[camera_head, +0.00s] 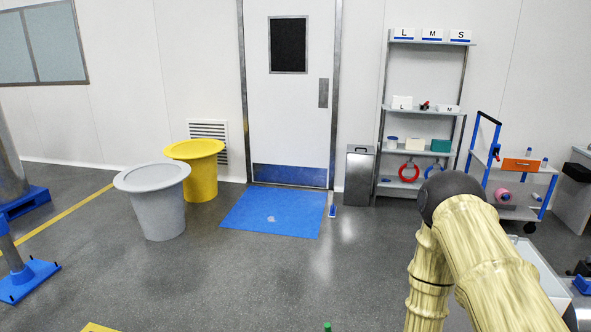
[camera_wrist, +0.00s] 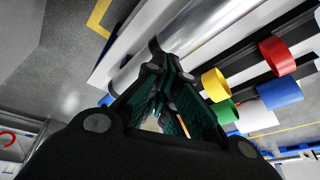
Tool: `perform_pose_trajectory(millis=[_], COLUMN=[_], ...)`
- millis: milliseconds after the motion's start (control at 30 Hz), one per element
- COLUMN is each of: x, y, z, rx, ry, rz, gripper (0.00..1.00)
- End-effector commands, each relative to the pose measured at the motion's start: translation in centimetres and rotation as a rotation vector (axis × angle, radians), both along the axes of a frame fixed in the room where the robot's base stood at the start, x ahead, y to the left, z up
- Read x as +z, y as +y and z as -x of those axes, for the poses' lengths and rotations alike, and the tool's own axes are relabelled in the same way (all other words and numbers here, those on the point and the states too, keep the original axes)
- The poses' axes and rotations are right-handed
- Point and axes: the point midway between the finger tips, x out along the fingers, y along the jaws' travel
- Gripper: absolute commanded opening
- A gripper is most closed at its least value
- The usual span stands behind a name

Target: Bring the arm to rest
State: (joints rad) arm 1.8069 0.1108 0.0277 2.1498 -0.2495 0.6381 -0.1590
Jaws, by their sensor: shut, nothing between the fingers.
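My gripper (camera_wrist: 156,68) shows in the wrist view. Its dark fingers come together near the middle and are shut with nothing held between them. In the head view my arm is raised and bent at the lower right, its elbow near the middle right. The gripper itself does not show in the head view.
The head view shows a grey bin (camera_head: 157,210), a yellow bin (camera_head: 202,180), a blue mat (camera_head: 272,215) and a blue trolley (camera_head: 515,185). The middle floor is clear.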

Motion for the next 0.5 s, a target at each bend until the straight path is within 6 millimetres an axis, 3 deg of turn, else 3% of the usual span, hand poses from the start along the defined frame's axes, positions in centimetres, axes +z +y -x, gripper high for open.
perform_pose_trajectory(millis=[33,100,300,500], x=[0.6,1.1,3.2,5.2], y=[0.0,-0.2,-1.1,-2.1], z=[2.6,5.8,14.4,19.9], rx=[-0.030,-0.076,-0.200,-0.282], ry=[0.040,0.090,0.220,0.300], rz=[0.005,0.015,0.060,0.103], gripper=[0.00,0.00,0.00,0.00])
